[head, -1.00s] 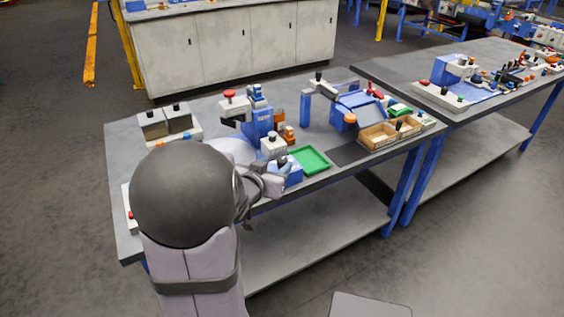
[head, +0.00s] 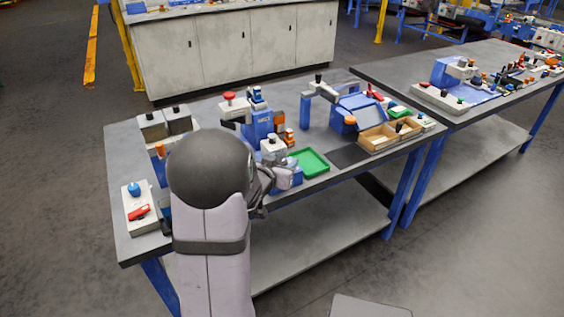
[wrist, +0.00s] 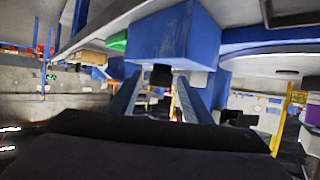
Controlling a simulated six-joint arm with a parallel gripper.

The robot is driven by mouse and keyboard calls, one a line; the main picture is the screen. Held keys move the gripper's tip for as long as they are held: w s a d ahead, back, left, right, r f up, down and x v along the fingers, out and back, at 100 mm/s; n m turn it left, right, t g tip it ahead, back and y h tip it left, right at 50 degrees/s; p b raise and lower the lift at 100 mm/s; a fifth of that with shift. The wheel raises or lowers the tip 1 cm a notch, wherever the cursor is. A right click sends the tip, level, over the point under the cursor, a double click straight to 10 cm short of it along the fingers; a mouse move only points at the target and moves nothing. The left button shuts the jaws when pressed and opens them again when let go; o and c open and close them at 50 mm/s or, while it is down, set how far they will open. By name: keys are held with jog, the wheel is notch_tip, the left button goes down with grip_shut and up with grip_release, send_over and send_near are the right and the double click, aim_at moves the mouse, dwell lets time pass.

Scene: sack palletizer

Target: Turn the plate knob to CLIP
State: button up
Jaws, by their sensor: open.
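A small black knob (wrist: 161,75) sticks out from the blue block (wrist: 175,35) in the wrist view. I cannot read any CLIP marking or tell which way the knob points. My gripper (wrist: 160,84) is open, with one finger on each side of the knob in the picture and a gap on both sides. I cannot tell how far the fingertips reach along it. In the head view the blue block (head: 297,177) stands at the bench's front edge, partly behind my wrist, and the knob is hidden.
A green tray (head: 309,163) lies just right of the block. A blue machine (head: 258,124) stands behind it. A white box with a blue knob and red lever (head: 139,210) sits at the bench's left end. Wooden bins (head: 377,143) stand to the right.

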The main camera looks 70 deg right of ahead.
jog(key=c, duration=1.1)
jog(key=shift+o, duration=0.2)
jog(key=shift+w+r+m+g+p, duration=0.1)
jog(key=shift+r+m+g+p, duration=0.2)
jog(key=shift+p, duration=0.5)
jog(key=shift+m+g+p, duration=0.4)
jog(key=shift+g+p, duration=0.2)
jog(key=shift+p, duration=0.45)
jog(key=m+g+y+p, duration=0.1)
jog(key=m+g+p, duration=0.2)
jog(key=p, duration=0.2)
jog(key=shift+w+r, duration=0.1)
jog(key=m+g+y+p, duration=0.2)
jog(key=g+p, duration=0.1)
jog(key=shift+f+m, duration=0.2)
jog(key=shift+m, duration=0.2)
jog(key=shift+f+m+g+y, duration=0.15)
jog(key=shift+m+g+y, duration=1.15)
jog(key=shift+m, duration=0.2)
